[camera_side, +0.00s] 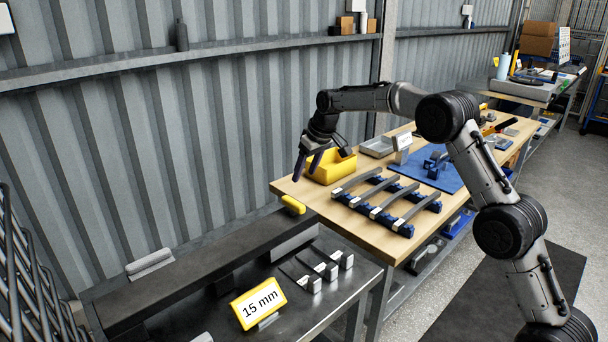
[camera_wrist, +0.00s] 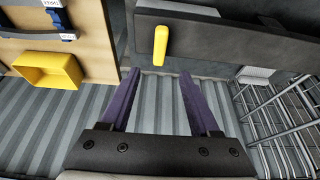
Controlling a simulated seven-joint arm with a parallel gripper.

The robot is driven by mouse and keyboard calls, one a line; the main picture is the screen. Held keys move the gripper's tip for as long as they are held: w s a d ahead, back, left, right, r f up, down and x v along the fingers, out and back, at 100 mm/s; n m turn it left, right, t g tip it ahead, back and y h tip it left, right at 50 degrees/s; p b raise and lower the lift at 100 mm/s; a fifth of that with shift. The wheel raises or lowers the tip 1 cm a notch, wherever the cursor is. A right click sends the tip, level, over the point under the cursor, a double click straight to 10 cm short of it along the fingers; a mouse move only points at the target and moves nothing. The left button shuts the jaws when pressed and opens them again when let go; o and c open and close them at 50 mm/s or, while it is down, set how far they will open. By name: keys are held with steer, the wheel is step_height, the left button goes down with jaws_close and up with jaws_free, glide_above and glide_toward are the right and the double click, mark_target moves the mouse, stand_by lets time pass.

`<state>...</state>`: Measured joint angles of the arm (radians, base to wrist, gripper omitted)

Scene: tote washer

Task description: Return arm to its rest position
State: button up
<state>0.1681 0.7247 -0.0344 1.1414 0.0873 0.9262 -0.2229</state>
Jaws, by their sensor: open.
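My gripper (camera_side: 308,165) is in the air near the left end of the wooden bench, by the yellow bin, in the side view. Its two purple fingers are apart with nothing between them; in the wrist view my gripper (camera_wrist: 160,88) also shows open and empty. My arm reaches in from the right over the bench.
A yellow bin (camera_side: 334,165) stands on the wooden bench (camera_side: 312,194) beside a rack of dark bars with blue supports (camera_side: 403,229). A dark bench at left carries a long beam (camera_side: 190,268), a yellow block (camera_side: 293,204) and a "15 mm" sign (camera_side: 258,303). A wire rack stands far left.

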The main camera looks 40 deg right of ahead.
steer(key=s+a+r+t, duration=0.1)
steer(key=s+a+r, duration=0.15)
steer(key=r, duration=0.45)
steer(key=s+a+r+t, duration=0.1)
steer(key=s+r, duration=0.2)
steer(key=r, duration=0.4)
steer(key=s+a+r+n+t, duration=0.1)
steer(key=s+a+r, duration=0.15)
steer(key=s, duration=0.45)
steer(key=s+a+r, duration=0.1)
steer(key=s+r, duration=0.3)
steer(key=s, duration=0.3)
steer(key=s+a+f, duration=0.2)
steer(key=s+f, duration=0.1)
steer(key=s, duration=1.3)
steer(key=s+f+m+g, duration=0.1)
steer(key=s+f, duration=0.9)
steer(key=f, duration=0.1)
steer(key=shift+s+f+g, duration=0.25)
steer(key=shift+s+g, duration=0.15)
